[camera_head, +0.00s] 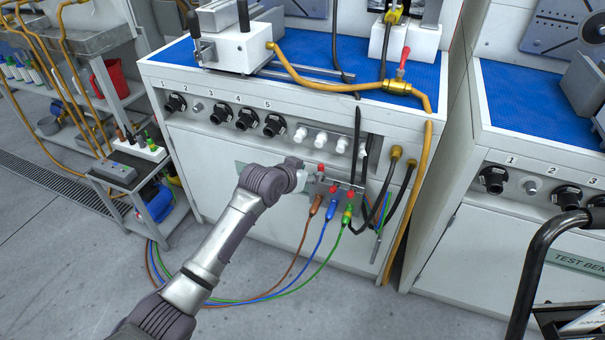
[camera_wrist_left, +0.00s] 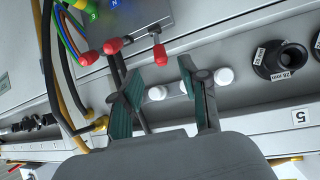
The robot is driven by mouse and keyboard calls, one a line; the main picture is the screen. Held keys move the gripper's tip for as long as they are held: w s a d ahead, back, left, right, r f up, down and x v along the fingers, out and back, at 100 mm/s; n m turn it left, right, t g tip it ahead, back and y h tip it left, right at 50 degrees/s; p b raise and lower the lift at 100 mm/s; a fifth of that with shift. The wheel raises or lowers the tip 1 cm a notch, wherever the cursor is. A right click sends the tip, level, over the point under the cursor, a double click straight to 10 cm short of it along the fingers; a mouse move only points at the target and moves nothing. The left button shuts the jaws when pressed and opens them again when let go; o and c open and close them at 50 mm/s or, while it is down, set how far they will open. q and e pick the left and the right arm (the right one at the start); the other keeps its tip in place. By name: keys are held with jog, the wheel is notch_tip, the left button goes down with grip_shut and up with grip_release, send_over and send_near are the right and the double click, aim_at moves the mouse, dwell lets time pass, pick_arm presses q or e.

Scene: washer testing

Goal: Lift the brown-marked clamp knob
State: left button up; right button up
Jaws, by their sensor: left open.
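A small grey panel (camera_head: 325,183) on the front of the white test bench carries three red-tipped clamp knobs, with brown, blue and green leads below. The brown lead's plug (camera_head: 316,204) is leftmost. The red knob above it (camera_head: 321,168) is partly hidden by my left gripper (camera_head: 305,180). In the left wrist view, one red knob (camera_wrist_left: 158,53) on a thin stem appears between the open, dark-green-padded fingertips (camera_wrist_left: 158,75), just beyond them. Its brown marking is not visible there. The other two red knobs (camera_wrist_left: 112,45) are to the left. My right gripper is not in view.
White round knobs (camera_head: 320,140) and black ports (camera_head: 274,124) line the bench front near the gripper. Black and yellow hoses (camera_head: 410,210) hang right of the panel. The leads loop over the floor. A cart (camera_head: 130,172) stands left.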

pick_arm(q)
jog(key=shift+v, duration=1.45)
jog(key=s+a+f+n+g+y, duration=0.15)
jog(key=s+a+f, duration=0.25)
jog(key=s+f, duration=0.55)
jog(key=s+a+f+n+g+y, duration=0.15)
jog(key=s+a+f, duration=0.25)
jog(key=s+f, duration=0.55)
jog(key=s+a+f+g+y+p, duration=0.1)
jog(key=s+a+f+p, duration=0.3)
jog(key=s, duration=0.9)
jog(key=s+a+f+g+p, duration=0.3)
jog(key=s+f+p, duration=0.3)
jog(key=s, duration=0.7)
jog(key=s+a+f+g+y+p, duration=0.1)
jog(key=s+a+f+p, duration=0.3)
jog(key=s, duration=0.9)
jog(key=f+g+p, duration=0.1)
jog(key=f+p, duration=0.1)
jog(key=p, duration=0.1)
jog(key=shift+a+n+y, duration=0.3)
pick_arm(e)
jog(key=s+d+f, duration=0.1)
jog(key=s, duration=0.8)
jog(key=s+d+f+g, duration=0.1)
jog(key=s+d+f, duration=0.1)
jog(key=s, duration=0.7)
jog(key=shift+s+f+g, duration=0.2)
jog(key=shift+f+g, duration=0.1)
